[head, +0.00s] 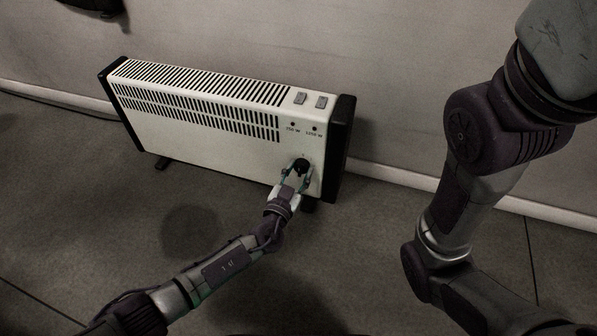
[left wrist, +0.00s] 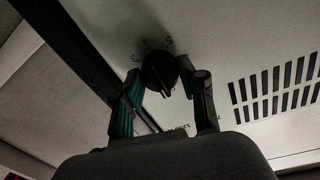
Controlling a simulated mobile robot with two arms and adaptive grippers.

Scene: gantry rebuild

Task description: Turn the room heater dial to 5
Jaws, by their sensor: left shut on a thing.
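The room heater (head: 200,125) is a white panel with black ends, standing on the floor against the wall. Its black dial (head: 301,165) is at the lower right of the front face. My left gripper (head: 296,176) is at the dial, shut on it. In the left wrist view the dial (left wrist: 159,71) shows between the two fingers of the left gripper (left wrist: 163,88), with a few dark marks around it. I cannot read which number the dial points to. My right gripper is out of view; only my right arm shows.
Two switches (head: 310,100) sit on the heater's top right, with two small labelled lights below them. Vent slots (head: 200,98) cover much of the top and upper front. The wall (head: 300,40) is close behind. The floor (head: 90,200) at the front left is clear.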

